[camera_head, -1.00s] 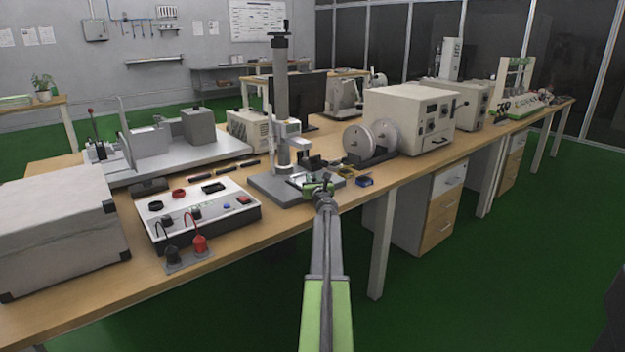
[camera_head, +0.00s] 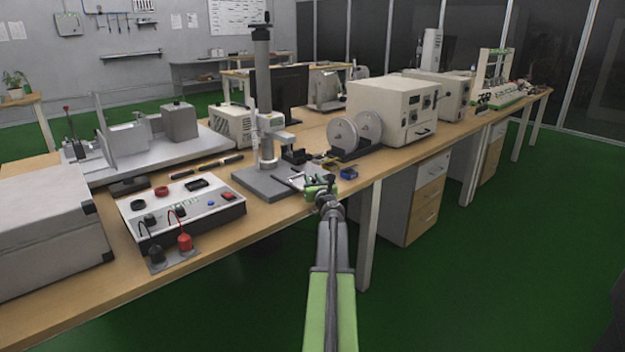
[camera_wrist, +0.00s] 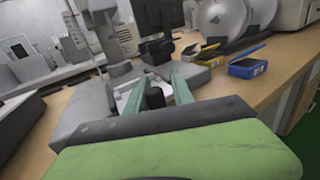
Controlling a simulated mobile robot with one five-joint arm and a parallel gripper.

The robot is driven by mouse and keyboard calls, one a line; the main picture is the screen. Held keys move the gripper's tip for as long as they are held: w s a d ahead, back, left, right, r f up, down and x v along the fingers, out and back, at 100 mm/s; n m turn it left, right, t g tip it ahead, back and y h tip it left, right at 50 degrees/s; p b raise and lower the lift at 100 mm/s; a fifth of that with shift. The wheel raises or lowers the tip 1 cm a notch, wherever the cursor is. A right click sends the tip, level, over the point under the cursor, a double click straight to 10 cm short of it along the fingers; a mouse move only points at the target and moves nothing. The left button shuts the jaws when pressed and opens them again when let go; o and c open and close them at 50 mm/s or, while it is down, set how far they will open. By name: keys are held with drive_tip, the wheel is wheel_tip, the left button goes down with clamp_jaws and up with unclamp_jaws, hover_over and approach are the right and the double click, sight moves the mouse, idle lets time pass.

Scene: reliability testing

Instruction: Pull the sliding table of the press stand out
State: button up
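The press stand (camera_head: 262,100) is a grey column on a flat grey base (camera_head: 255,184), upright near the bench's front edge. Its sliding table (camera_head: 291,181) is a small pale plate at the base's right side, partly hidden by my gripper (camera_head: 318,190). In the wrist view, the two green fingers (camera_wrist: 160,80) stand apart, one on each side of a black knob (camera_wrist: 154,97). A narrow gap shows between the knob and the right finger. The base also shows left of the fingers in the wrist view (camera_wrist: 82,112). The knob's lower part is hidden.
A control box (camera_head: 180,208) with red and black plugs lies left of the stand. Yellow and blue small boxes (camera_wrist: 248,66) lie close to the right of my fingers. A machine with two discs (camera_head: 355,133) stands beyond. The floor before the bench is clear.

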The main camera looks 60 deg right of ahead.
drive_tip(key=shift+o, duration=1)
drive_tip(key=shift+w+a, duration=0.15)
drive_tip(key=shift+w, duration=0.05)
drive_tip(key=v, duration=1.7)
drive_tip(key=shift+s, duration=0.2)
